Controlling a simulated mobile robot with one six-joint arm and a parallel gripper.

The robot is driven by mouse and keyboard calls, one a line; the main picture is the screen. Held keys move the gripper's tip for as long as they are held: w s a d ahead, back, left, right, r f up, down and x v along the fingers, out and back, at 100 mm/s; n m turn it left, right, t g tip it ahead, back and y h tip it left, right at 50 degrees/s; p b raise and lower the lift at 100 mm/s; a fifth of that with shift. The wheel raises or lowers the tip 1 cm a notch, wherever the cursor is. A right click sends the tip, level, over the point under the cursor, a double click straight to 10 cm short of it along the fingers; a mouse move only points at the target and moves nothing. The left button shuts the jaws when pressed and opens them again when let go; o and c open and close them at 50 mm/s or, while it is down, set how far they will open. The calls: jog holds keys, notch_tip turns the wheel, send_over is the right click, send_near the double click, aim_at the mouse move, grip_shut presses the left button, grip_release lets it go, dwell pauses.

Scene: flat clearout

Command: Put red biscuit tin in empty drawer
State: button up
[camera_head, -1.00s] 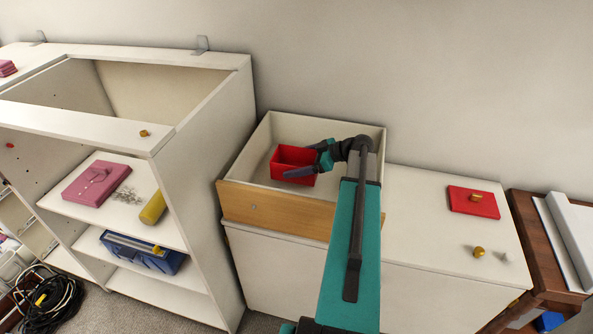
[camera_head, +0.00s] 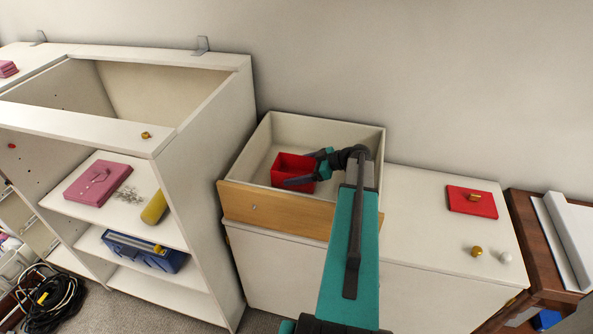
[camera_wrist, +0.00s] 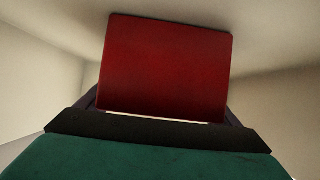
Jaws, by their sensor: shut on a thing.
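The red biscuit tin (camera_head: 290,160) is an open-topped red box inside the drawer (camera_head: 252,150), which has white inner walls and a wooden front. My gripper (camera_head: 309,170) reaches in from the right and is shut on the tin. In the wrist view the tin (camera_wrist: 168,65) fills the middle, held between the dark fingers (camera_wrist: 160,125). The drawer holds nothing else that I can see. The tin's underside is hidden, so I cannot tell whether it touches the drawer floor.
A flat red lid (camera_head: 472,207) with a brass knob lies on the white cabinet top (camera_head: 430,235), near another brass knob (camera_head: 477,251) and a white knob (camera_head: 505,257). A tall white shelf unit (camera_head: 205,130) stands close on the left, holding a pink box (camera_head: 97,182) and a blue case (camera_head: 140,252).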

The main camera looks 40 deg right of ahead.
aim_at(312, 167)
jog(key=o, duration=1.4)
jog(key=shift+c, duration=0.2)
jog(key=b+v, duration=0.2)
jog(key=v, duration=0.4)
jog(key=shift+s+d+b, duration=0.1)
jog(key=shift+s+b, duration=0.05)
jog(key=shift+b, duration=0.15)
jog(key=shift+s+d+r, duration=0.25)
jog(key=shift+s+r, duration=0.1)
jog(key=shift+s, duration=0.05)
